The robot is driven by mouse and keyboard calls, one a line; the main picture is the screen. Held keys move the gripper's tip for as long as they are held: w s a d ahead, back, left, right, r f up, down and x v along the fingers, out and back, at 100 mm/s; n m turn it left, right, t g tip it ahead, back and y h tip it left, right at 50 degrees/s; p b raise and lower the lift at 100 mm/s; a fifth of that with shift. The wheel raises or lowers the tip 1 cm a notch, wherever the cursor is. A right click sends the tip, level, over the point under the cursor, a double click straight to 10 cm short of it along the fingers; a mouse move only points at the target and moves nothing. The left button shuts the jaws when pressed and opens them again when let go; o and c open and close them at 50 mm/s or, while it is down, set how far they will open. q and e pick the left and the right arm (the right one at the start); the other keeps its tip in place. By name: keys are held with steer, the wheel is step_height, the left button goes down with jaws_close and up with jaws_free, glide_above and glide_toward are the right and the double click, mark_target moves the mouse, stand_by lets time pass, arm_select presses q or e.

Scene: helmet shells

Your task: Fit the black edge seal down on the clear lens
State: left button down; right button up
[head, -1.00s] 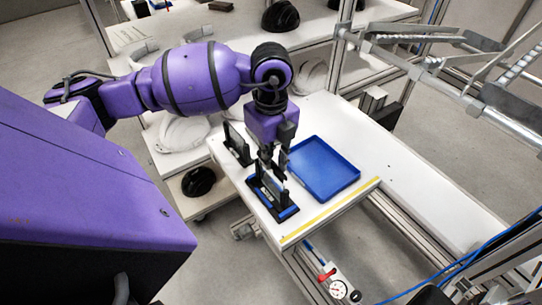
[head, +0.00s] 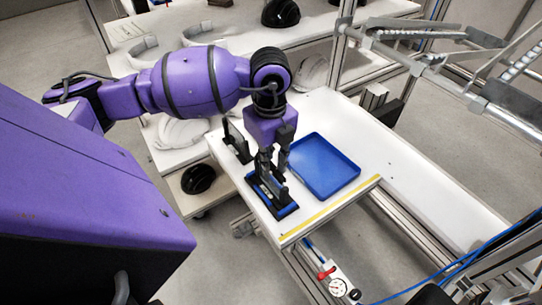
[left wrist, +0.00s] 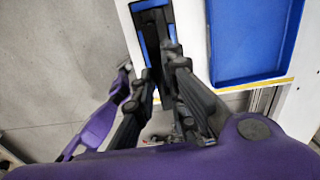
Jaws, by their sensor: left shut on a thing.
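My left gripper (head: 271,168) points down over the near black holder (head: 278,210), which has blue strips and stands on the white table. The gripper is shut on a thin dark piece that I take for the black edge seal; it is hard to tell from the dark fingers. In the left wrist view the fingers (left wrist: 165,82) reach to the holder (left wrist: 152,5). The clear lens does not stand out; the fingers cover much of the holder's slot. I cannot tell whether seal and lens touch. My right gripper is out of view.
A blue tray (head: 325,167), seemingly empty, lies right of the holder. A second black holder (head: 237,146) stands behind it to the left. A yellow strip (head: 330,210) marks the table's front edge. The table's right part is clear.

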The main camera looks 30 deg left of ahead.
arm_select(q)
steer(key=shift+f, duration=0.35)
steer(key=c, duration=1.7)
jaws_free()
steer(key=shift+r, duration=0.1)
step_height(320, 180, up, 12)
steer(key=shift+f, duration=0.1)
